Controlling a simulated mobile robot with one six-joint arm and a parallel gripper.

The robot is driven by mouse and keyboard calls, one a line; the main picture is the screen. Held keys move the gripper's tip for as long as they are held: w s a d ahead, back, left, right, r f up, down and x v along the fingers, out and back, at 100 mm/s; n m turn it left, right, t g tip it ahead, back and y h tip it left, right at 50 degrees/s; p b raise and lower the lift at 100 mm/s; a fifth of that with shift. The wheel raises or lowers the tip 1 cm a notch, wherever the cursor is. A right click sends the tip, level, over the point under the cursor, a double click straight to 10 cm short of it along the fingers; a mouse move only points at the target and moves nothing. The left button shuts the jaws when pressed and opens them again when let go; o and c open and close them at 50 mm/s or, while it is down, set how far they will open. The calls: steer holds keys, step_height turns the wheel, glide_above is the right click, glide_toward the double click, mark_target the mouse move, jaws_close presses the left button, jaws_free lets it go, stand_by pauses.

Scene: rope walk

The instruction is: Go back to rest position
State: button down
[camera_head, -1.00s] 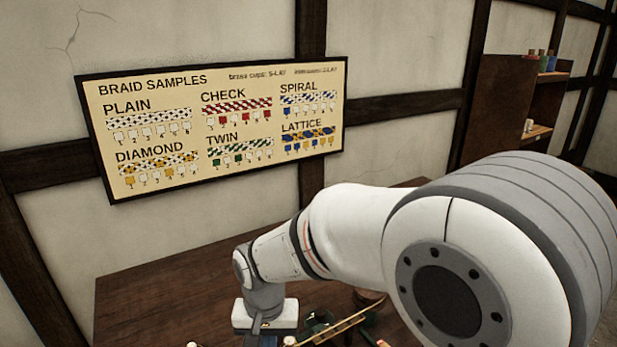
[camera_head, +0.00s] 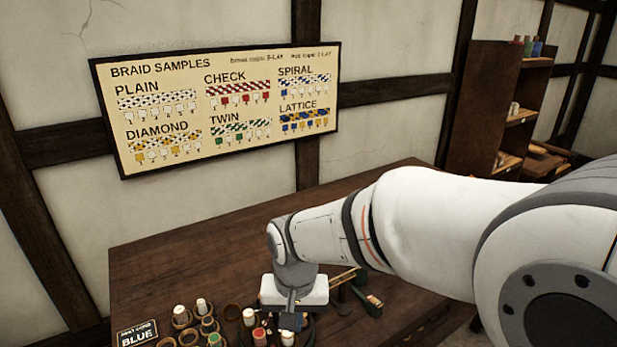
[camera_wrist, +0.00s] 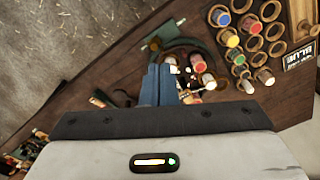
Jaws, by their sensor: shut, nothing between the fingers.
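My gripper (camera_head: 290,321) hangs from my white and grey arm over the dark wooden table (camera_head: 190,262). Its blue fingers also show in the wrist view (camera_wrist: 160,72), closed together and empty. In the head view they point down close to bobbins and rings on the tabletop. In the wrist view a dark green piece (camera_wrist: 158,43) and a cluster of white and red-topped bobbins (camera_wrist: 197,63) lie just beyond the fingertips. I cannot tell whether the fingers touch anything. The gripper hides part of the tabletop.
Several rings and coloured bobbins (camera_wrist: 228,37) stand on the table, with a black sign reading BLUE (camera_head: 137,334). A green-ended tool (camera_head: 372,303) lies right of the gripper. A braid samples board (camera_head: 222,100) hangs behind. A shelf (camera_head: 480,112) stands at right. The table's back left is clear.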

steer(key=s+d+r+t, duration=0.1)
steer(key=s+d+r, duration=0.2)
steer(key=d, duration=0.6)
steer(key=s+d+r+t, duration=0.1)
steer(key=s+d+r, duration=0.2)
steer(key=s+d, duration=0.2)
steer(key=d, duration=0.3)
steer(key=shift+d+r+t, duration=0.2)
steer(key=shift+d+t, duration=0.2)
stand_by(0.6)
